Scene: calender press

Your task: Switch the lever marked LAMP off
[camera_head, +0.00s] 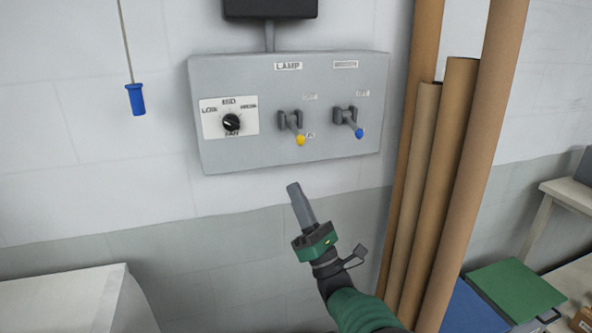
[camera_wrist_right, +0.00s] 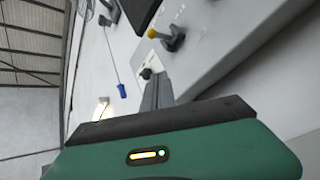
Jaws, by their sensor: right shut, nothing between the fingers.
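The LAMP lever (camera_head: 292,126) is on the grey wall panel (camera_head: 230,80), under a LAMP label (camera_head: 288,66). It has a yellow tip and points down and outward. The yellow-tipped lever also shows in the right wrist view (camera_wrist_right: 166,37). A second lever with a blue tip (camera_head: 350,121) is to its right. My right gripper (camera_head: 293,188) is shut and empty, below the panel and apart from the yellow tip. Its fingers also show in the right wrist view (camera_wrist_right: 156,88). My left gripper is not in view.
A black fan knob (camera_head: 231,122) is on the panel's left. A blue handle (camera_head: 136,99) hangs on a cord at the left. Tall brown tubes (camera_head: 440,170) stand close to the right of the panel. A white surface (camera_head: 70,300) is at the lower left.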

